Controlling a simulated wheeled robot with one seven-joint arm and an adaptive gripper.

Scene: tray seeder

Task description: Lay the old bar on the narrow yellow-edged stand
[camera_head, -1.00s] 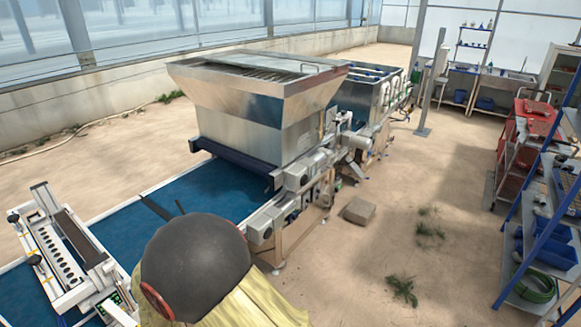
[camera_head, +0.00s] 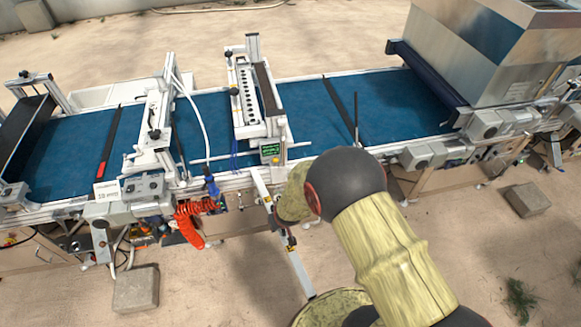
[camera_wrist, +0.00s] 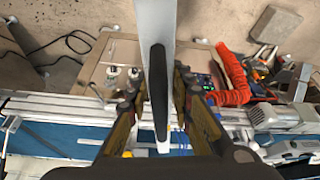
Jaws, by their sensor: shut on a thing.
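The old bar (camera_head: 297,265) is a long pale metal bar, held slantwise in front of the conveyor's near side. In the wrist view the bar (camera_wrist: 161,22) runs up the middle of the picture, with a dark elongated strip or slot along it. My gripper (camera_head: 283,226) is closed around the bar's middle part, and its two fingers (camera_wrist: 160,92) show on either side of it in the wrist view. My arm hides part of the area to the right. I cannot make out the narrow yellow-edged stand in either current view.
A blue conveyor belt (camera_head: 305,98) runs across the back, with a white dibbling frame (camera_head: 245,90) over it. A steel hopper (camera_head: 485,45) stands at the right. A coiled red hose (camera_head: 190,220) hangs at the near side. Concrete blocks (camera_head: 135,290) lie on open sandy floor.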

